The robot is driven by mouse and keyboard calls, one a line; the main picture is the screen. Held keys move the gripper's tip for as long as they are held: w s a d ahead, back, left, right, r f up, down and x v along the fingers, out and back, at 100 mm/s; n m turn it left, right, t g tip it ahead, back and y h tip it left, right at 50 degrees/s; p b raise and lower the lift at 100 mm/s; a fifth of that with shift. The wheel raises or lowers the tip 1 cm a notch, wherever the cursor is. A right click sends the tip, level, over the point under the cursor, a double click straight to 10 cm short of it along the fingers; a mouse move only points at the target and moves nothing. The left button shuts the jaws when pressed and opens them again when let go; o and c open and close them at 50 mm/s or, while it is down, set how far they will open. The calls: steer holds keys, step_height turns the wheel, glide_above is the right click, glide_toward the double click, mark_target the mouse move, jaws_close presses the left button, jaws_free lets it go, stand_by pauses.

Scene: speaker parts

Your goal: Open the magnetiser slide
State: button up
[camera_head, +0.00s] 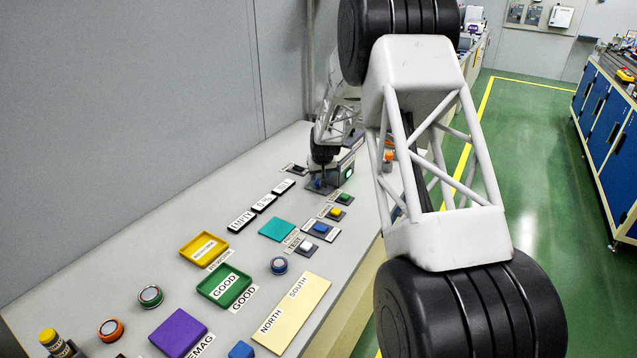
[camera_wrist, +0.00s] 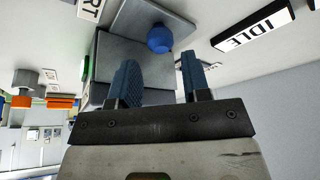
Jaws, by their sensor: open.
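The magnetiser appears to be the grey box (camera_head: 347,166) with a lit green face at the far end of the bench. In the wrist view a grey block (camera_wrist: 118,55) has a flat grey plate (camera_wrist: 128,24) beside it. A round blue knob (camera_wrist: 160,38) sits on the plate, which looks like the slide. My gripper (camera_wrist: 162,72) is open and empty. Its two blue fingers point toward the knob, which shows beyond the gap and apart from them. In the head view my gripper (camera_head: 322,170) is small beside the box, and the arm partly hides the area.
An IDLE label (camera_wrist: 252,28) lies right of the knob in the wrist view. Coloured buttons (camera_head: 320,229) stand nearer along the bench. A yellow tray (camera_head: 188,256), a green tray (camera_head: 208,292) and several speaker parts are nearer still. A grey wall (camera_head: 130,130) borders the bench on the left.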

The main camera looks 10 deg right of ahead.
mark_target(318, 181)
steer(key=shift+x, duration=2.5)
jaws_close()
